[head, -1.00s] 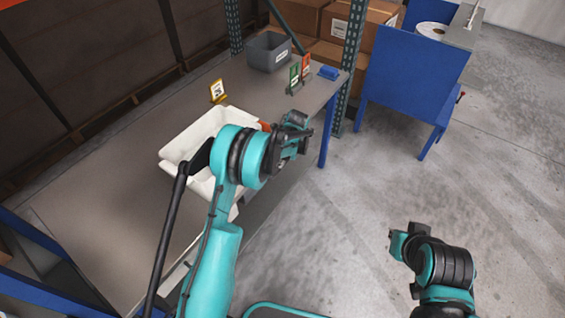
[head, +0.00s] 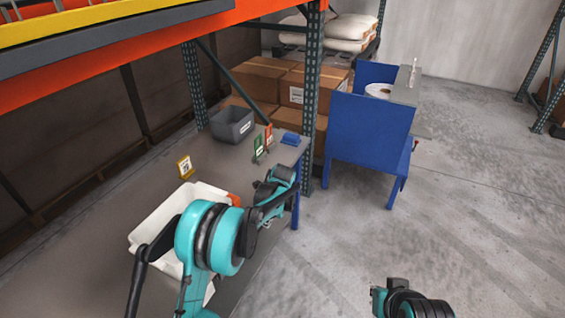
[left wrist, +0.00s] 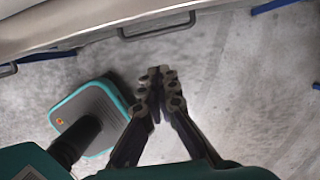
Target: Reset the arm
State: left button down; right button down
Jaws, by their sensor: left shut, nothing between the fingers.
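My left arm (head: 208,240) reaches in over the near part of a grey table in the head view. My left gripper (head: 284,194) is partly hidden by its own wrist there, near the table's right edge. In the left wrist view my left gripper (left wrist: 158,90) has its dark fingers together with nothing between them, above bare concrete floor. My right arm (head: 410,302) shows only in part at the bottom edge of the head view, and its fingers cannot be made out.
A white tray (head: 143,238) lies on the table (head: 75,235), partly behind my left arm. A blue workstation (head: 368,138) stands beyond. The floor at right is clear.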

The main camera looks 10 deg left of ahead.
pick_arm(q)
jog(key=s+a+r+n+t+h, duration=0.1)
jog(key=s+a+r+n+t, duration=0.2)
jog(key=s+r+n, duration=0.95)
jog(key=s+a+r+n+t, duration=0.1)
jog(key=s+n, duration=0.3)
jog(key=s, duration=0.5)
jog(key=s+a+r+n+t+h, duration=0.1)
jog(key=s+r+n+t, duration=0.1)
jog(key=s+n, duration=0.3)
jog(key=s+r, duration=0.1)
jog(key=s, duration=0.3)
jog(key=shift+s+h, duration=0.3)
jog(key=shift+s, duration=0.05)
jog(key=shift+n, duration=0.25)
